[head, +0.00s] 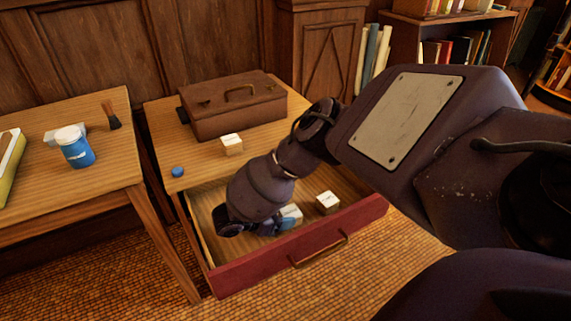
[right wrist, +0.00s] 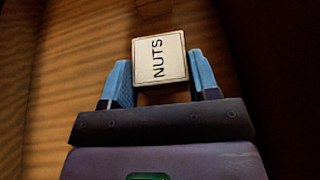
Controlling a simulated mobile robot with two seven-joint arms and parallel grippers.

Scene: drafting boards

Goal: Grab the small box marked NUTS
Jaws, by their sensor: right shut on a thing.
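The small box marked NUTS (right wrist: 160,58) is pale with a dark border and black letters. In the right wrist view it sits between the two blue fingers of my right gripper (right wrist: 161,80), which is shut on it. In the head view the box (head: 291,213) shows partly beside my right gripper (head: 268,226), inside the open drawer (head: 222,280). My right wrist hides part of the box there. I cannot tell whether the box touches the drawer floor. My left gripper is not in view.
Another small pale box (head: 328,202) lies in the drawer to the right. A third (head: 232,145) stands on the desk by a brown case (head: 235,106). A blue round thing (head: 178,172) is at the desk's front edge. A blue jar (head: 75,147) stands on the left table (head: 110,170).

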